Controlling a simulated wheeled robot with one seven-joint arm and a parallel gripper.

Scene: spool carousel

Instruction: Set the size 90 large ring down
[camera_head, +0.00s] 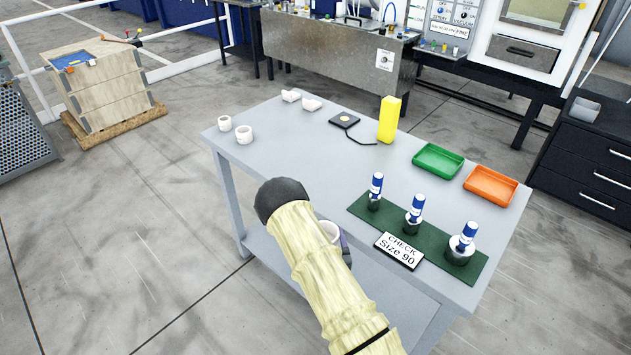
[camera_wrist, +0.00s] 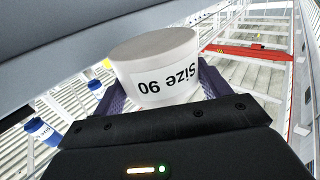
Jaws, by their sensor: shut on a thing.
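The size 90 large ring (camera_wrist: 158,62) is white with "Size 90" printed on its side, upside down in the wrist view. My gripper (camera_wrist: 160,92) is shut on it, with a purple finger on each side. In the head view the ring (camera_head: 331,232) shows only partly behind my arm, near the front edge of the grey table (camera_head: 290,150). My gripper (camera_head: 343,246) is mostly hidden there by the arm. The ring appears held up, apart from the tabletop.
A dark green mat (camera_head: 392,224) holds three blue-topped gauges, with a "CHECK Size 90" sign (camera_head: 398,251) in front. A green tray (camera_head: 438,161) and orange tray (camera_head: 490,185) stand behind. A yellow block (camera_head: 388,120), a black device (camera_head: 344,120) and several white rings stand farther back. The table's middle is clear.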

